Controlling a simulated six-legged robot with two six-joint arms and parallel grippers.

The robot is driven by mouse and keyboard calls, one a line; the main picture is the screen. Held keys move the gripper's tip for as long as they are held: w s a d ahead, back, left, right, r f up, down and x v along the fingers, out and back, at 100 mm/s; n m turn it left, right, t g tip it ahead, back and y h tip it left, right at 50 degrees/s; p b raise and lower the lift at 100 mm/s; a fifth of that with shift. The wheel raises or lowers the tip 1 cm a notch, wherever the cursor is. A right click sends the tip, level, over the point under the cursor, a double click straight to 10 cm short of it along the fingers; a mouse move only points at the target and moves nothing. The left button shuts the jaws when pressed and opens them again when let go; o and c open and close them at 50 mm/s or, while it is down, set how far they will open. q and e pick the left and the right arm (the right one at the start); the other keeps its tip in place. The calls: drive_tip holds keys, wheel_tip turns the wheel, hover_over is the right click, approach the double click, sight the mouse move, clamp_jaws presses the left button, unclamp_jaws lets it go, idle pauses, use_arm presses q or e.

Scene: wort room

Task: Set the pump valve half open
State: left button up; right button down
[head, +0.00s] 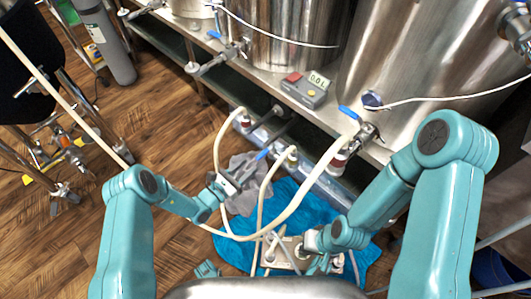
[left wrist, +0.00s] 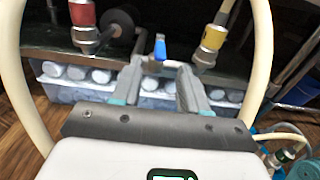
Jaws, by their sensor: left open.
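The pump valve's blue lever (head: 262,154) shows just beyond my left gripper (head: 232,180) in the head view. In the left wrist view the blue lever (left wrist: 160,47) stands near upright between the two open fingers (left wrist: 158,88), toward their tips. No contact between fingers and lever is clear. The dark pump body (head: 283,122) is behind it, and its rounded end (left wrist: 118,22) shows in the left wrist view. The valve body is mostly hidden. My right gripper (head: 318,258) is low over a plate with fittings; its fingers are too hidden to tell open from shut.
Pale hoses (head: 310,195) loop around my left gripper. A blue cloth (head: 285,200) and a grey cloth (head: 243,200) lie on the floor. A grey box reading 0.0 L (head: 305,89) sits on the ledge. Another blue-handled valve (head: 350,113) is on the right tank.

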sight(264, 152)
use_arm(q)
drive_tip(key=b+x, duration=0.2)
drive_tip(key=x, duration=0.6)
drive_tip(key=shift+d+f, duration=0.15)
drive_tip(key=shift+w+d+b, duration=0.3)
drive_tip(key=shift+w+d, duration=0.1)
drive_tip(key=shift+w, duration=0.05)
clamp_jaws()
